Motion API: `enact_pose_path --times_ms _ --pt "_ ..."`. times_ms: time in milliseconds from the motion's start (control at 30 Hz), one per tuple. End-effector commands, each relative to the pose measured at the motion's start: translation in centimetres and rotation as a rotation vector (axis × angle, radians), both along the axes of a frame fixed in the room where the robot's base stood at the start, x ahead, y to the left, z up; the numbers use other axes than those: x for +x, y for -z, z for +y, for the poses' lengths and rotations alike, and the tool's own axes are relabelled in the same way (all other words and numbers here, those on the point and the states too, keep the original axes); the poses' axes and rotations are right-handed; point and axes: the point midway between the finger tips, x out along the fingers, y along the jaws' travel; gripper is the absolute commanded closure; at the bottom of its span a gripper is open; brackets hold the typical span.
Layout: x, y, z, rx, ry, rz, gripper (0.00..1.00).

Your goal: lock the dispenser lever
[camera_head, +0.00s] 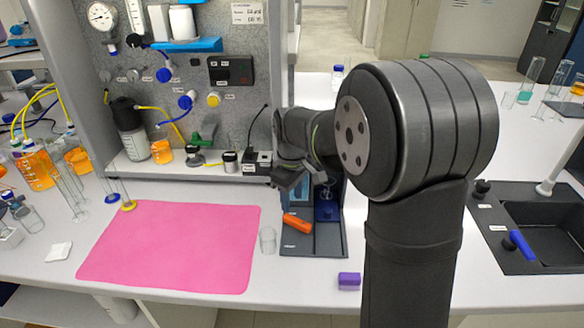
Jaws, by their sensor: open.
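A dark grey dispenser stand (325,246) stands on the white bench, left of my arm's thick upper links. An orange lever-like part (297,223) lies slantwise over the left of its base; I take it for the dispenser lever. Whether it is locked cannot be seen. A dark blue block (327,211) sits at the right of the stand. My gripper (306,184) is open, in front of the stand's upper part and above the orange part, with a gap showing between them. My wrist and gripper hide much of the stand's upper part.
A small clear beaker (268,240) stands just left of the stand. A purple block (349,281) lies near the bench's front edge. A pink mat (175,245) covers the left bench. The grey rig panel (225,120) rises behind. A black sink (540,225) is at right.

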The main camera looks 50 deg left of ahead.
Motion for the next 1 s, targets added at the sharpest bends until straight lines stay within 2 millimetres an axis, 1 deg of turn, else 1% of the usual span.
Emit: enact_pose_path --times_ms 33,200,300,400,500,600,1000 --pt "0.0 -1.4 0.1 0.004 0.000 -0.002 0.58" --pt "0.0 -5.5 0.0 0.004 0.000 -0.002 0.58" --pt "0.0 -7.4 0.0 0.002 0.001 -0.001 0.58" --pt "0.0 -8.9 0.0 0.001 0.001 -0.001 0.58" --pt "0.0 -9.9 0.0 0.001 0.001 -0.001 0.58" --pt "0.0 -10.3 0.0 0.000 0.001 0.000 0.58" --pt "0.0 -10.4 0.0 -0.001 0.001 0.000 0.58"
